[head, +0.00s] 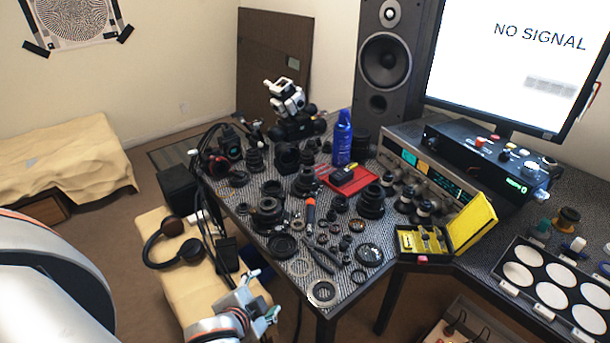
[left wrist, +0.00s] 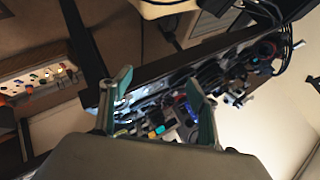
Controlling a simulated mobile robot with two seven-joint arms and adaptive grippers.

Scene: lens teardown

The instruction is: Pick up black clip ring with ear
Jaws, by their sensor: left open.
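Several black rings and lens parts lie on the dark patterned table (head: 345,298). A small thin black ring (head: 358,276) lies near the front edge; it may be the clip ring with ear, but I cannot make out an ear. A larger dark ring (head: 369,254) and a black disc (head: 283,246) lie nearby. My left gripper (head: 262,297) is open and empty, just off the table's front left edge, left of the rings and apart from them. In the left wrist view its teal fingers (left wrist: 158,86) are spread, with the cluttered table beyond. My right gripper is not in view.
A silver ring (head: 323,293) lies at the front corner. Lens barrels (head: 268,212), a red tray (head: 352,182), a blue bottle (head: 342,140) and an open yellow case (head: 422,240) crowd the table. Headphones (head: 172,243) rest on a beige seat to the left.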

